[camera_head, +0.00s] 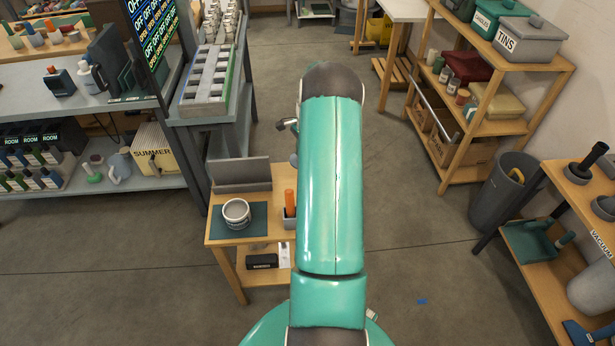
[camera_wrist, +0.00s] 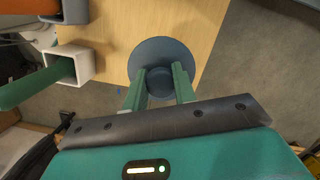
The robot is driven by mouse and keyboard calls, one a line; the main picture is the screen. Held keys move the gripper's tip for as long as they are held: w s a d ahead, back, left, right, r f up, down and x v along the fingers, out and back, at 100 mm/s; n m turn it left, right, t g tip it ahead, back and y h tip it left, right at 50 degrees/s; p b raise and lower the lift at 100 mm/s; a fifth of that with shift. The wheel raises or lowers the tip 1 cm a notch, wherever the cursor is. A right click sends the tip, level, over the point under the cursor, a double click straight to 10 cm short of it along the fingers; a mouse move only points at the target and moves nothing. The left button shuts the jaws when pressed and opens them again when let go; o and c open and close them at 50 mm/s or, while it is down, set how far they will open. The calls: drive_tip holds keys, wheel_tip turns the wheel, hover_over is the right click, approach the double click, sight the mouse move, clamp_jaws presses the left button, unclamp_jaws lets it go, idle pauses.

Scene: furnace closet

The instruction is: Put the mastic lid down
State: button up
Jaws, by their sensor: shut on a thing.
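The mastic lid (camera_wrist: 160,53) is a blue-grey disc with a round knob. In the wrist view my gripper (camera_wrist: 159,80) has its two green fingers shut on the knob. The lid overlaps the edge of a wooden tabletop (camera_wrist: 128,25); whether it touches the wood I cannot tell. In the head view an open pale tin (camera_head: 236,213) stands on a dark green mat (camera_head: 222,232) on the small wooden table (camera_head: 250,247).
An orange-handled tool (camera_head: 289,202) stands in a grey holder (camera_head: 289,222) on the table. A grey panel (camera_head: 241,175) stands along its back. In the wrist view a white square holder (camera_wrist: 82,65) is left of the lid. Open floor (camera_head: 420,225) lies right of the table.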

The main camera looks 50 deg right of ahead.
drive_tip(key=shift+a+f, duration=0.1)
drive_tip(key=shift+f, duration=0.1)
drive_tip(key=f, duration=0.9)
drive_tip(key=shift+a+f, duration=0.15)
drive_tip(key=shift+a, duration=0.05)
drive_tip(key=shift+f, duration=0.25)
drive_tip(key=shift+f, duration=0.25)
drive_tip(key=o, duration=1)
drive_tip(key=shift+o, duration=0.2)
drive_tip(key=shift+d, duration=0.1)
